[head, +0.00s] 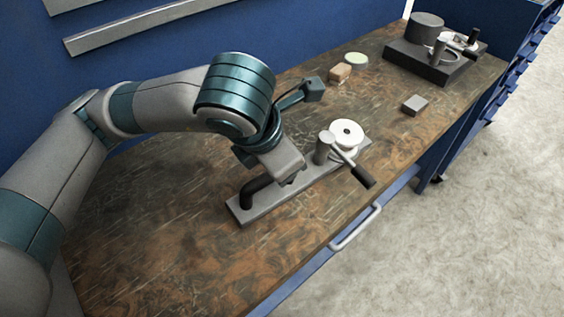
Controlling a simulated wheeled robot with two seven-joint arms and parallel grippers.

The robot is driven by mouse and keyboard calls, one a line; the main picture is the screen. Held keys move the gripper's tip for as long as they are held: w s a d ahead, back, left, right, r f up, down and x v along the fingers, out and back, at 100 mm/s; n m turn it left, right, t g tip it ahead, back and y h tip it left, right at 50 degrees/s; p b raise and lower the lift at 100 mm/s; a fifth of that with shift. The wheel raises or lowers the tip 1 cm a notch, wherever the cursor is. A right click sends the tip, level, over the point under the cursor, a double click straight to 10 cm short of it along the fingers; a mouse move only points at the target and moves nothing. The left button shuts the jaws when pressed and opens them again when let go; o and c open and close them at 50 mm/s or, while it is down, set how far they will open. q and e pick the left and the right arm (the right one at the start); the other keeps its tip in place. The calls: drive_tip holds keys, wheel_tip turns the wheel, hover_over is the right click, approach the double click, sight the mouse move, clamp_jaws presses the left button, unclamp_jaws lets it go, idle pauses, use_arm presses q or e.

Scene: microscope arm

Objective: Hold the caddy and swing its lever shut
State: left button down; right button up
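The caddy is a long grey plate (318,185) lying on the bench. It has a black bent handle (252,192) at its near left end and a grey post (323,148) toward the other end. A white disc (346,133) with a dark centre sits behind the post. The lever (347,162) slants from the post toward the front right and ends in a black grip (362,177) past the plate's edge. My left gripper (287,181) points down over the plate beside the black handle. Its fingertips are mostly hidden, so its grip is unclear. My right gripper is out of view.
A dark block with a cylinder and a small lever (432,62) stands at the far right. A tan block (340,73), a pale green disc (355,59) and a small grey block (415,105) lie behind. The bench front, with a drawer handle (356,228), is clear.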

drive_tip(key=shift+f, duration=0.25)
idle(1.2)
